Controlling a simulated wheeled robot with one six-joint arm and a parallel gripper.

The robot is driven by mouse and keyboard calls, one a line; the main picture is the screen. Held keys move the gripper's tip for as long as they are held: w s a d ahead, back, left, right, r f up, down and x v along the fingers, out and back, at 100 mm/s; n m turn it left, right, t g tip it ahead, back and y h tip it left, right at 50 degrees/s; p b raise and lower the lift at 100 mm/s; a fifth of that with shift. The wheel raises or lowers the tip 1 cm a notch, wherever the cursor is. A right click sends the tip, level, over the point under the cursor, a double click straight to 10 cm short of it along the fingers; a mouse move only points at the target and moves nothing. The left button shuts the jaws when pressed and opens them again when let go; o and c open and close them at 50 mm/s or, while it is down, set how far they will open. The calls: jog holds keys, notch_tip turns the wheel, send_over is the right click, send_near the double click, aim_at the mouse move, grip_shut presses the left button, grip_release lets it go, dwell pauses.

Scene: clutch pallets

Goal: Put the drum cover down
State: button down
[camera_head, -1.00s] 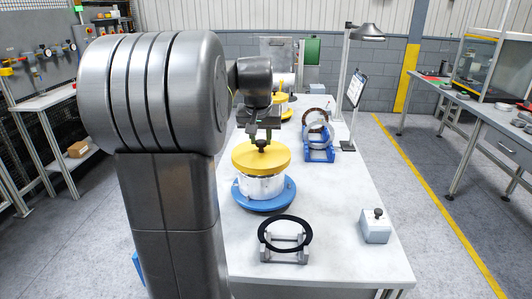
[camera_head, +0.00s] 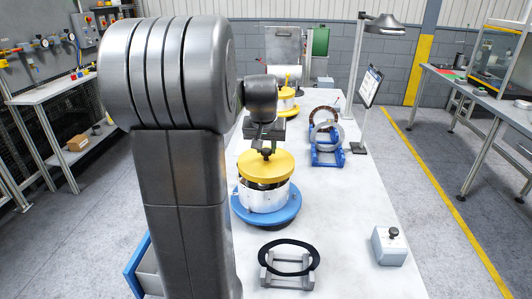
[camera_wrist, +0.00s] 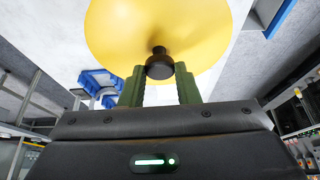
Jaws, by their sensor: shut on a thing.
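The drum cover (camera_head: 259,164) is a round yellow disc with a black knob (camera_head: 267,152) in its middle. In the head view it is over a silver-white drum (camera_head: 263,198) on a round blue base (camera_head: 272,216). A dark band shows between the cover's edge and the drum's rim, so the cover looks slightly above it. My gripper (camera_head: 266,150) is shut on the knob. In the wrist view the green fingers (camera_wrist: 160,83) stand on either side of the knob (camera_wrist: 159,66), and the cover (camera_wrist: 160,25) hides the drum.
A black ring on a grey stand (camera_head: 287,275) is in front of the drum. A grey box with a black knob (camera_head: 390,245) is at the right. Blue stands with rings (camera_head: 326,152) and another yellow-topped drum (camera_head: 285,105) are farther back. The table's middle right is clear.

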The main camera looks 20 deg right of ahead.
aim_at(266, 152)
jog(key=shift+f, duration=1.05)
jog(key=shift+f+b, duration=0.35)
jog(key=shift+f, duration=0.2)
jog(key=c, duration=1.1)
grip_release()
jog(key=shift+r, duration=0.1)
jog(key=shift+r+p, duration=0.35)
jog(key=v, duration=1.2)
jog(key=shift+r, duration=0.15)
jog(key=shift+w, duration=0.1)
